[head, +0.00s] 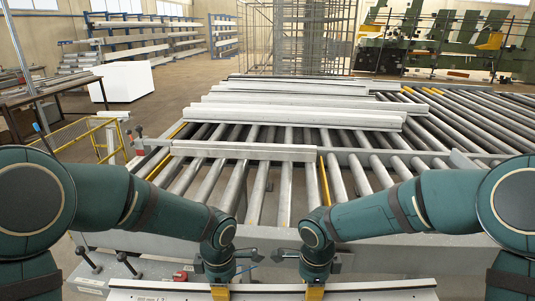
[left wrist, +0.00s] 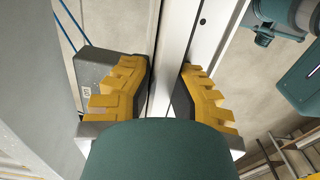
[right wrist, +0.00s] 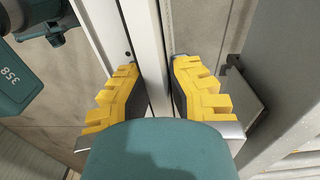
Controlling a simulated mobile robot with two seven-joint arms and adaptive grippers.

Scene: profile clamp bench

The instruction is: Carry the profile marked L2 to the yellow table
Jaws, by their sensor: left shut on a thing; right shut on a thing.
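A long pale grey profile (head: 375,289) lies across the bottom edge of the head view, in front of the roller bench. My left gripper (head: 219,292) and my right gripper (head: 315,292) are both shut on it, a short way apart near its middle. In the left wrist view the profile (left wrist: 172,50) runs between the yellow finger pads; in the right wrist view the profile (right wrist: 147,40) does the same. I cannot read a mark on it, so I cannot tell whether it is L2. I cannot make out a yellow table.
The roller bench (head: 278,190) fills the middle, with a near profile (head: 243,152) and several others behind it. Yellow railing (head: 75,143) stands at the left. A white block (head: 124,82) and storage racks are farther back. Open floor shows at the back left.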

